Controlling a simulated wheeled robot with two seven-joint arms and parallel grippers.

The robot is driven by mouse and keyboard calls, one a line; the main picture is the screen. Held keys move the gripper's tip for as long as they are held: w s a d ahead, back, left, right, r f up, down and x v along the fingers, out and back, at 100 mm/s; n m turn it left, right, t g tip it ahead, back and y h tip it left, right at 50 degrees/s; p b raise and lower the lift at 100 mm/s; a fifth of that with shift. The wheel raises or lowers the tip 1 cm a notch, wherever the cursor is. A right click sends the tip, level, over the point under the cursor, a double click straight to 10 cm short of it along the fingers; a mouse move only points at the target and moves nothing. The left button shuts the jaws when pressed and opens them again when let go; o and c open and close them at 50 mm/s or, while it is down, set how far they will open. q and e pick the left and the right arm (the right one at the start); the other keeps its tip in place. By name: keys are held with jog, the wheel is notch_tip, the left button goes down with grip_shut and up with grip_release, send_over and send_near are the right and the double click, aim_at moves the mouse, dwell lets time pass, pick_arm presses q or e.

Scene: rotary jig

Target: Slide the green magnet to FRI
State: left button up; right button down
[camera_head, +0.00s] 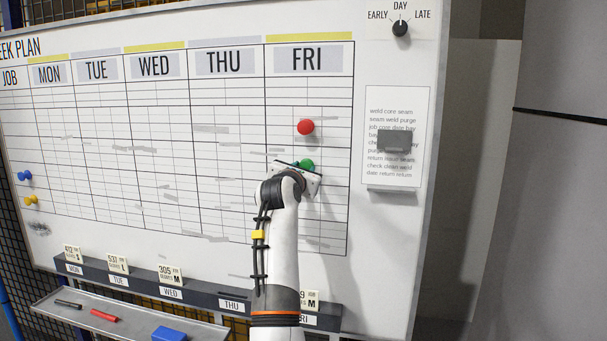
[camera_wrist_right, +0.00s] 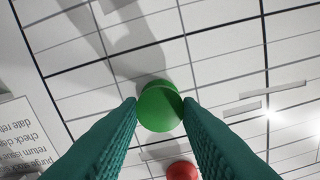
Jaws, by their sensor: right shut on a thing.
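The green magnet (camera_head: 307,164) is on the whiteboard in the FRI column, below the red magnet (camera_head: 306,127). My right gripper (camera_head: 299,172) is at it and hides part of it in the head view. In the right wrist view the green magnet (camera_wrist_right: 160,107) sits between the two teal fingertips of my right gripper (camera_wrist_right: 160,108), which are shut on it. The FRI heading (camera_head: 308,59) is at the top of that column. My left gripper is not in view.
The red magnet also shows in the right wrist view (camera_wrist_right: 182,171), close to the fingers. A paper sheet under a grey clip (camera_head: 395,141) hangs right of the grid. A card rack (camera_head: 205,297) and a tray (camera_head: 205,330) run along the bottom. Blue (camera_head: 25,176) and yellow (camera_head: 31,200) pins sit at far left.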

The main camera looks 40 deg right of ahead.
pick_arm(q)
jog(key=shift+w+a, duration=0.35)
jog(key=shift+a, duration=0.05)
pick_arm(e)
jog(key=shift+d, duration=0.15)
jog(key=c, duration=1.3)
grip_release()
jog(key=shift+s, duration=0.1)
jog(key=shift+c, duration=0.2)
jog(key=shift+o, duration=1.4)
jog(key=shift+s+d, duration=0.15)
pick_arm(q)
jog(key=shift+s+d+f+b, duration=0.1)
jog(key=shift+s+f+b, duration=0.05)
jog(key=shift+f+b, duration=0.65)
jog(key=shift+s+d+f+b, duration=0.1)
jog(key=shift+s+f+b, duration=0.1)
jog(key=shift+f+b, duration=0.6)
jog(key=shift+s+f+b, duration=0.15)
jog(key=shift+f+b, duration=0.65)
pick_arm(e)
jog(key=shift+v, duration=6.05)
jog(key=shift+f, duration=0.1)
